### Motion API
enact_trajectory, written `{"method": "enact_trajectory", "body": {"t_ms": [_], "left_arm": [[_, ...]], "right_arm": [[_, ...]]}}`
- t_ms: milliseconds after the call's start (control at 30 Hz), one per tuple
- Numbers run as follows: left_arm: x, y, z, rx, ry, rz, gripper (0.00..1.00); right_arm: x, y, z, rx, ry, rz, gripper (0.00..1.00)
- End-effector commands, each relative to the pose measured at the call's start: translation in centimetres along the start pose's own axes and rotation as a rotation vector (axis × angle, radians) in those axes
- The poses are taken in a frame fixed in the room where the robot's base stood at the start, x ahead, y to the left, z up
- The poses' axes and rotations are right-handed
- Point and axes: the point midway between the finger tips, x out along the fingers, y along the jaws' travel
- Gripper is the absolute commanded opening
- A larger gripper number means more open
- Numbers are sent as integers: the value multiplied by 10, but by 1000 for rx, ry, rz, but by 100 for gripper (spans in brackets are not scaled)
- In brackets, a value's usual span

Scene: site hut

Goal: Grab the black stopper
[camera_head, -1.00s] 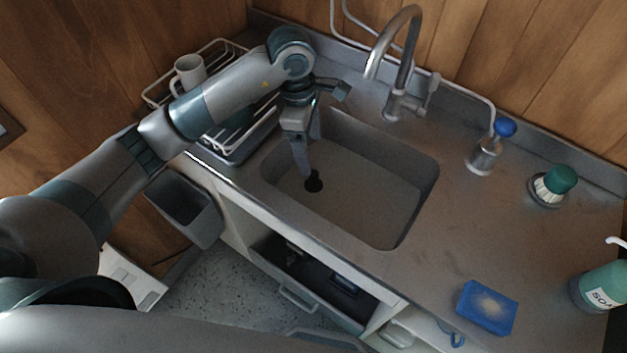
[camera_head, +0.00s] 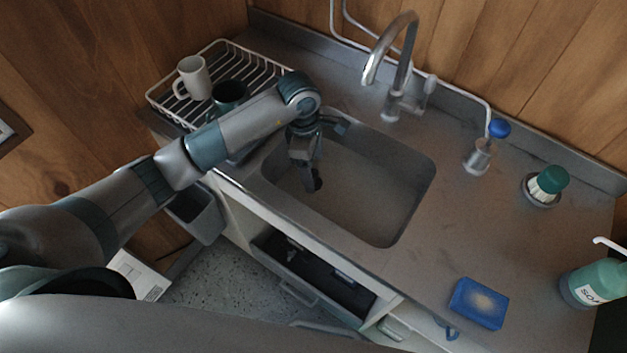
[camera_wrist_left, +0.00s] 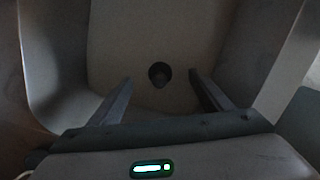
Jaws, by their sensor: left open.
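The black stopper (camera_head: 317,181) is a small dark piece on the floor of the metal sink (camera_head: 385,205), toward its left side. In the head view my left gripper (camera_head: 310,184) reaches down into the sink right beside it and partly covers it. In the left wrist view the stopper (camera_wrist_left: 159,75) shows as a dark round shape ahead, between the two spread fingers of the gripper (camera_wrist_left: 160,78). The fingers are open, with a gap on both sides of the stopper. My right gripper is not in view.
A curved faucet (camera_head: 392,65) stands behind the sink. A dish rack (camera_head: 262,68) with a white mug (camera_head: 193,78) and a dark mug (camera_head: 230,94) stands at the left. A blue-topped dispenser (camera_head: 480,156), brush (camera_head: 546,184), sponge (camera_head: 478,303) and soap bottle (camera_head: 594,284) are on the right.

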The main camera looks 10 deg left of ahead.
Motion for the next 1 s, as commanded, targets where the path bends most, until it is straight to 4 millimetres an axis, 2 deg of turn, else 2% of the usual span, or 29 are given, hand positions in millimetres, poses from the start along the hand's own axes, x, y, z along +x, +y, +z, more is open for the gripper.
{"method": "enact_trajectory", "body": {"t_ms": [267, 400, 500, 967, 1000], "left_arm": [[24, -1, -5, -2, -1, -6, 72], [42, 0, -5, -1, -1, -4, 72], [48, 0, -6, 0, -1, -1, 72], [49, 1, -6, 0, 0, 0, 72], [49, 1, -6, 0, 0, 0, 68]], "right_arm": [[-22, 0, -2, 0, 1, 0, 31], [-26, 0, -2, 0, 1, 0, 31], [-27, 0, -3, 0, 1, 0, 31], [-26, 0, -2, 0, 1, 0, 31], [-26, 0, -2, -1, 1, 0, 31]]}}
